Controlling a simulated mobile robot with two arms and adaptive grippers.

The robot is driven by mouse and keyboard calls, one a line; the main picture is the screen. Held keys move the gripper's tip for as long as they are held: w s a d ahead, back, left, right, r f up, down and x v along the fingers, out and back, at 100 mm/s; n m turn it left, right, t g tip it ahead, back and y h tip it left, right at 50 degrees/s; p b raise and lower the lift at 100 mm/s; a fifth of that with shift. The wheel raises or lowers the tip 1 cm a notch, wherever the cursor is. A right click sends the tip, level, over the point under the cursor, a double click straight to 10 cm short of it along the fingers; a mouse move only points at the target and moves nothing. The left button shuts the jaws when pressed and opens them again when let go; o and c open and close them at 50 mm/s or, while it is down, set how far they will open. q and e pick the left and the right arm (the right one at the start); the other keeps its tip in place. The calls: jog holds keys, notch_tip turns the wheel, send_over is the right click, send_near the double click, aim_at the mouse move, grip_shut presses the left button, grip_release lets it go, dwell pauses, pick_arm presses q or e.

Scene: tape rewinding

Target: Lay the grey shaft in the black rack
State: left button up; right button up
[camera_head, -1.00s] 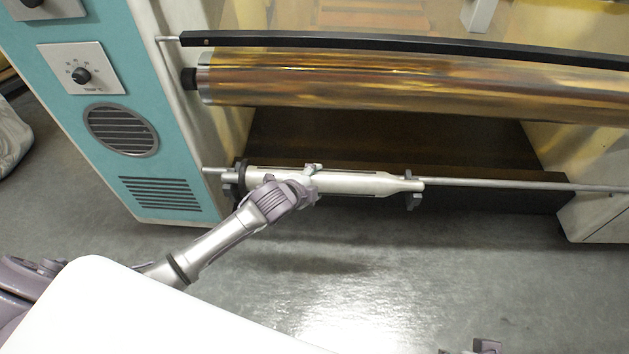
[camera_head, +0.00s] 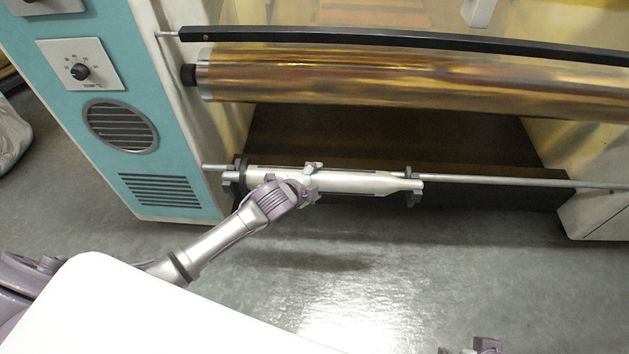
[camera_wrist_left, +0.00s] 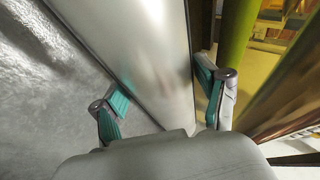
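The grey shaft (camera_head: 350,181) is a smooth pale cylinder with a narrower right end. It lies nearly level along the thin metal rod of the machine. The black rack's two dark brackets show at its left end (camera_head: 240,176) and right end (camera_head: 410,187). The shaft appears to sit at both brackets, but I cannot tell if it is fully seated. My left gripper (camera_head: 309,182) is at the shaft's middle-left. In the left wrist view, its teal-padded fingers lie on either side of the shaft (camera_wrist_left: 160,60), close to its edges; firm contact is unclear. My right gripper (camera_head: 482,346) barely shows at the bottom edge.
A teal machine cabinet (camera_head: 120,110) stands at the left. A golden film roll (camera_head: 400,80) and a black bar (camera_head: 390,43) run above the shaft. The thin rod (camera_head: 500,182) continues to the right. The grey floor (camera_head: 420,260) in front is clear.

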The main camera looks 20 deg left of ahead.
pick_arm(q)
jog(key=o, duration=0.4)
jog(key=shift+c, duration=0.2)
jog(key=shift+s+f, duration=0.2)
jog(key=shift+f, duration=0.15)
jog(key=v, duration=1.2)
jog(key=shift+w+r, duration=0.15)
jog(key=shift+r, duration=0.15)
